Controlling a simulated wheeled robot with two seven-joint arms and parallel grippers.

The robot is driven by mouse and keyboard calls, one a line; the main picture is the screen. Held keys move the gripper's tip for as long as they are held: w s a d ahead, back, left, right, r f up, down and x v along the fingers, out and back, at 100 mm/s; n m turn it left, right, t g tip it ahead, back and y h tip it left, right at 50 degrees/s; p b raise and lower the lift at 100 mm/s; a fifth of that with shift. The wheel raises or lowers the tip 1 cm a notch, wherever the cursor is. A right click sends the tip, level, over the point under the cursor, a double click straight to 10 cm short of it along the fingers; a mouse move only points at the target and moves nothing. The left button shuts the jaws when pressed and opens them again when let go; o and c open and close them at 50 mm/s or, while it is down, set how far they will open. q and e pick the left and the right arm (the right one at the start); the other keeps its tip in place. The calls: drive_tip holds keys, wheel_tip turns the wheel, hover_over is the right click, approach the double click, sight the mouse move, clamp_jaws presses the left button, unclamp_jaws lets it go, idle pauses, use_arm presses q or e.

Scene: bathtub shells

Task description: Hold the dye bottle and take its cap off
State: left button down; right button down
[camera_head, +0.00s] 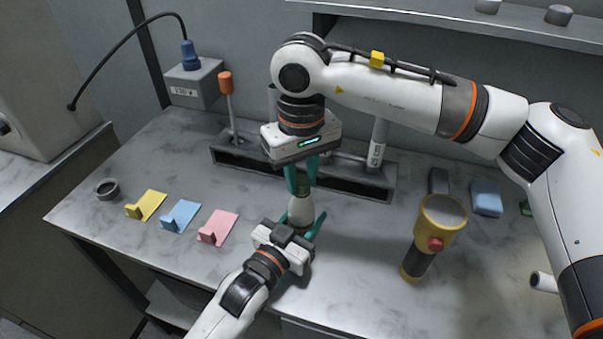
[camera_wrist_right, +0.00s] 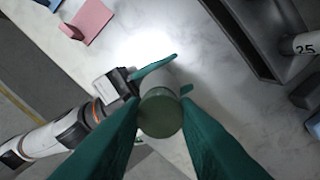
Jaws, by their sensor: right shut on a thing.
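The dye bottle (camera_head: 301,210), with a pale body, stands upright above the front middle of the table. My left gripper (camera_head: 303,222) reaches in from below and its green fingers close around the bottle's body. My right gripper (camera_head: 302,178) points straight down over the bottle, its fingers shut on the dull green cap (camera_wrist_right: 161,112). In the right wrist view the round cap sits between the fingertips and hides most of the bottle. The cap looks in line with the bottle; I cannot tell whether it is still seated on it.
A dark rack (camera_head: 345,184) stands behind the grippers. A yellow flashlight-like tool (camera_head: 436,225) stands to the right, with a blue block (camera_head: 486,198) beyond it. Yellow (camera_head: 147,205), blue (camera_head: 180,216) and pink (camera_head: 218,227) pieces lie at the left.

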sight(302, 180)
drive_tip(key=shift+r, duration=0.15)
idle(0.5)
drive_tip(key=shift+r, duration=1)
drive_tip(key=shift+r, duration=2)
use_arm(q)
drive_tip(key=c, duration=0.7)
unclamp_jaws()
